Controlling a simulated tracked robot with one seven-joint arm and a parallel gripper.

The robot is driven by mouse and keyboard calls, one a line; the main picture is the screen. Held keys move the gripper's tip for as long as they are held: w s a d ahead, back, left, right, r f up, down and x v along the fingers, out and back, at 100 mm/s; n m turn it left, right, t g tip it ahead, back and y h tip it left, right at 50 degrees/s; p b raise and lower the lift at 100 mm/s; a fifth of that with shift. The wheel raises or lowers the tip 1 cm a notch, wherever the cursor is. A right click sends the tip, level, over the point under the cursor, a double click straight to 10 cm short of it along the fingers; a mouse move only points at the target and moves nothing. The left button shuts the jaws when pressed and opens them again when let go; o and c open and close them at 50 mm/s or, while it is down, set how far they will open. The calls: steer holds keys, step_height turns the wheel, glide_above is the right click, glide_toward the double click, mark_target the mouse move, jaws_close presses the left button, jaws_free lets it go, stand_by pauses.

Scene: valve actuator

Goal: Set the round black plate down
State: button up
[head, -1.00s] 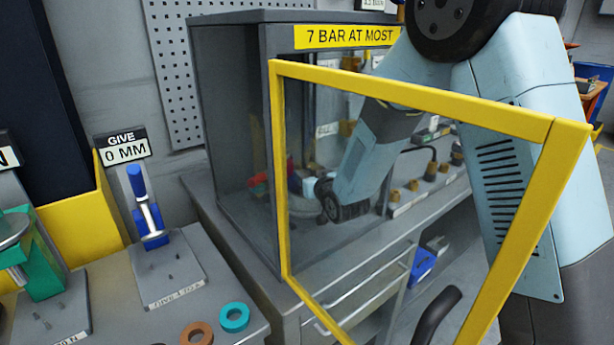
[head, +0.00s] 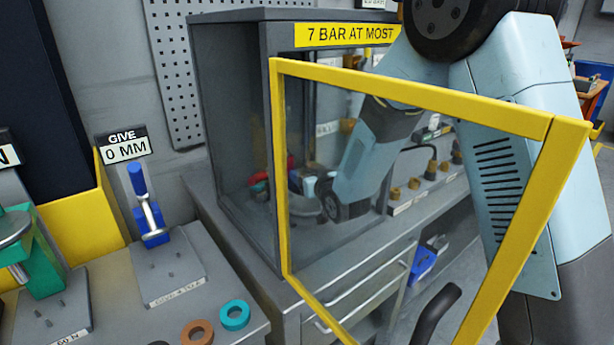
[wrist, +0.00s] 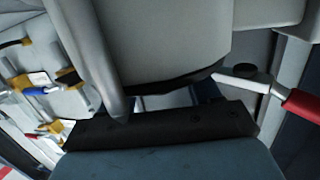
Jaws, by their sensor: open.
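My gripper (head: 308,184) is inside the grey cabinet, seen through the clear pane of its yellow-framed door. It is small and partly hidden by my wrist there. In the wrist view my gripper (wrist: 174,96) is open, its dark fingers apart below a large rounded grey body (wrist: 165,40) with a dark lower edge. That body hides most of the space ahead of the fingers. I cannot make out the round black plate with certainty in either view, nor whether anything touches the fingers.
The yellow door frame (head: 278,170) stands open in front of my arm. The cabinet's grey side wall (head: 235,110) is at left. Red parts (head: 259,187) sit beside my gripper, and a red handle (wrist: 302,104) shows at right in the wrist view. Brass fittings (head: 414,183) stand farther right.

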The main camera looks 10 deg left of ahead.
steer(key=v, duration=1.4)
steer(key=shift+r, duration=0.2)
steer(key=shift+w, duration=0.15)
steer(key=s+d+r+m+g+h, duration=0.15)
steer(key=d+r+h, duration=0.25)
steer(key=d, duration=0.6)
steer(key=d+r+m+h, duration=0.3)
steer(key=d+r, duration=0.2)
steer(key=d, duration=0.4)
steer(key=s+d+r+m+g+h, duration=0.1)
steer(key=s+d+r+g+h, duration=0.1)
steer(key=s+d, duration=0.6)
steer(key=shift+s+d+r+m, duration=0.3)
steer(key=shift+d+r+m, duration=0.05)
steer(key=shift+d+r, duration=0.4)
steer(key=s+d+g, duration=0.1)
steer(key=s, duration=0.2)
steer(key=s+d+r+m+g+h, duration=0.1)
steer(key=s+d, duration=0.1)
steer(key=s, duration=0.2)
steer(key=s+d+g, duration=0.1)
steer(key=s+d, duration=0.1)
steer(key=s, duration=0.2)
steer(key=shift+s+r+m, duration=0.25)
steer(key=shift+r+m, duration=0.1)
steer(key=shift+m, duration=0.05)
